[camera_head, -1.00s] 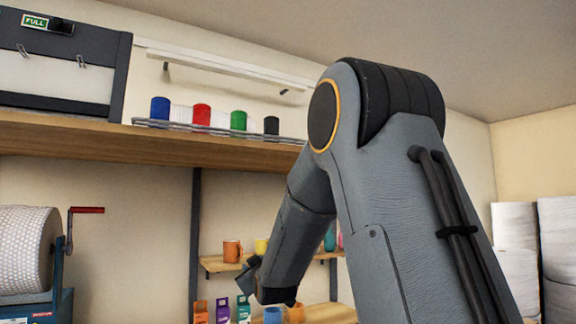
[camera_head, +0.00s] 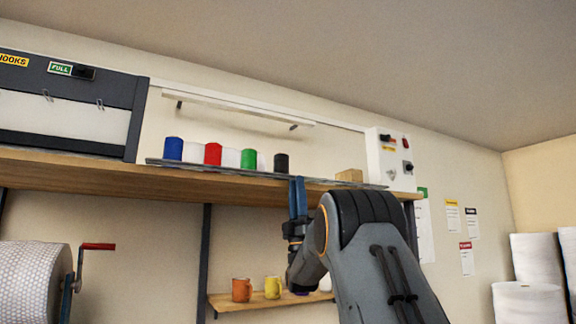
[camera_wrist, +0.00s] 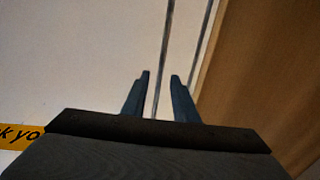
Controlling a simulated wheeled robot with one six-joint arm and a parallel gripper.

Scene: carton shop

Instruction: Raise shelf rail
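The thin grey shelf rail (camera_head: 215,171) runs along the front edge of the upper wooden shelf (camera_head: 100,176), low in front of the coloured spools. My gripper (camera_head: 298,180) points up at the shelf's front edge, at the rail right of the black spool. In the wrist view, my gripper (camera_wrist: 160,75) has its two blue fingers apart. A thin dark bar, apparently the rail (camera_wrist: 166,45), passes between them, with a gap visible to each finger. Whether the fingers touch the rail cannot be told from the head view.
Blue, red, green and black (camera_head: 281,163) spools, with white ones between, stand behind the rail. A cardboard block (camera_head: 349,175) and white control box (camera_head: 390,160) are at the right. A dark-framed cabinet (camera_head: 70,105) is at the left. Mugs (camera_head: 242,289) stand on a lower shelf.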

